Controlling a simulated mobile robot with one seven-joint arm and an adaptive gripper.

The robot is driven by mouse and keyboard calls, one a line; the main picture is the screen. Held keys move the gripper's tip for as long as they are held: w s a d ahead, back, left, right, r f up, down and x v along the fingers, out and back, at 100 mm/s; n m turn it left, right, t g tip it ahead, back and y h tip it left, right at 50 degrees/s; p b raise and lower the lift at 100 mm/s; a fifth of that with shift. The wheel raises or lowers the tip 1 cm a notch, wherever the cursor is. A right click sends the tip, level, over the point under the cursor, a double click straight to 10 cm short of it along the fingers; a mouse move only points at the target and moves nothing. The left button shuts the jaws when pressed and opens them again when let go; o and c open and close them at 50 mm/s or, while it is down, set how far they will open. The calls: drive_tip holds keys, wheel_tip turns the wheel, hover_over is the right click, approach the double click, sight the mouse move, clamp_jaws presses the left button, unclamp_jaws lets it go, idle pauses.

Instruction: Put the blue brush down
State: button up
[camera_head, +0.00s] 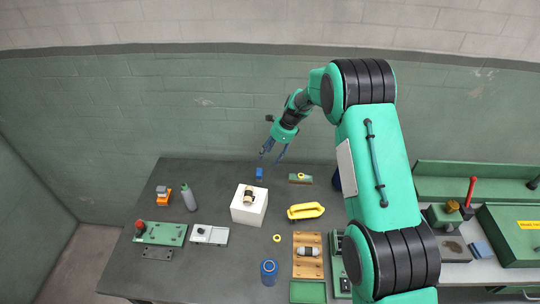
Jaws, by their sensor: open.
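My gripper (272,157) hangs from my green arm over the back of the dark table, its two thin blue-grey fingers spread apart and empty. A small blue object (259,173), which looks like the blue brush, is at the back edge of the table, just below and left of the fingertips. It appears apart from the fingers. It is too small to make out bristles or a handle, and I cannot tell whether it stands or lies.
A white block (239,214) with a small brown-and-black item on top stands mid-table. A yellow handle-shaped part (306,211), a grey bottle (188,197), an orange-and-white item (164,194) and a blue jar (269,276) stand around. The dark table (215,180) is bare at back left.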

idle(0.3)
drive_tip(key=s+d+r+n+t+h, duration=0.1)
drive_tip(key=s+d+r+n, duration=0.2)
drive_tip(key=s+d+r, duration=0.55)
drive_tip(key=s+d+r+n+t, duration=0.1)
drive_tip(key=s+r+n, duration=0.35)
drive_tip(key=r, duration=0.85)
drive_tip(key=s+d+r+n+t+h, duration=0.1)
drive_tip(key=s+d+r, duration=0.4)
drive_tip(key=s+r, duration=0.45)
drive_tip(key=s+d+r+n+t, duration=0.15)
drive_tip(key=s+d+r, duration=0.25)
drive_tip(key=s, duration=0.4)
drive_tip(key=s+d+r+n, duration=0.3)
drive_tip(key=s+r, duration=0.1)
drive_tip(key=s, duration=0.3)
drive_tip(key=s+d+n+h, duration=0.1)
drive_tip(key=s+d+n, duration=0.1)
drive_tip(key=s, duration=0.6)
drive_tip(key=s+d+f+n+t+h, duration=0.1)
drive_tip(key=s+d+n, duration=0.1)
drive_tip(key=s, duration=0.7)
drive_tip(key=shift+d+f+n, duration=0.3)
drive_tip(key=shift+d+n, duration=0.1)
drive_tip(key=shift+d, duration=0.3)
wheel_tip(320, 180, down, 11)
drive_tip(key=b, duration=1.1)
